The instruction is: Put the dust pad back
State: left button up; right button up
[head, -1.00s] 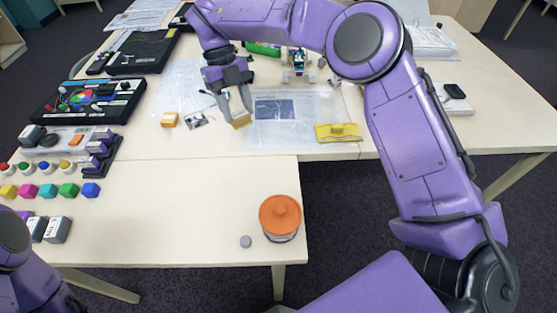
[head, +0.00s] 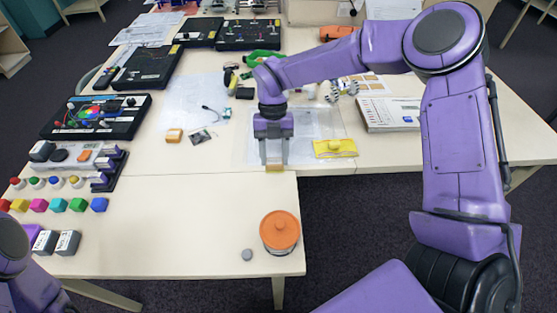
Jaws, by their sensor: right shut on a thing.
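My right gripper (head: 274,163) reaches over the middle of the tables and is shut on a small tan block (head: 276,168), likely the dust pad. The fingers hide part of the block. It is near the front edge of the far table, in front of a clear sheet (head: 306,125); I cannot tell whether it touches the table. A similar yellow-orange block (head: 174,135) lies to the left. A yellow pad with a knob (head: 335,147) lies to the right. My left arm shows at the lower left, its gripper out of view.
An orange-lidded round container (head: 280,231) and a small grey disc (head: 247,254) stand on the near table. Several coloured cubes (head: 77,205) and a tray with pads (head: 72,155) are at the left. A white box (head: 390,117) is at the right. The near table's middle is clear.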

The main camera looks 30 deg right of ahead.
aim_at(278, 163)
jog(key=f, duration=0.1)
jog(key=f+p, duration=0.1)
jog(key=f, duration=0.1)
jog(key=d+f+p, duration=0.1)
jog(key=shift+s+f, duration=0.15)
jog(key=shift+s, duration=0.2)
jog(key=shift+a+f, duration=0.1)
jog(key=o, duration=1.2)
jog(key=shift+w+r, duration=0.25)
jog(key=shift+r, duration=0.05)
jog(key=b+v, duration=0.3)
jog(key=v, duration=0.8)
jog(key=shift+r, duration=0.25)
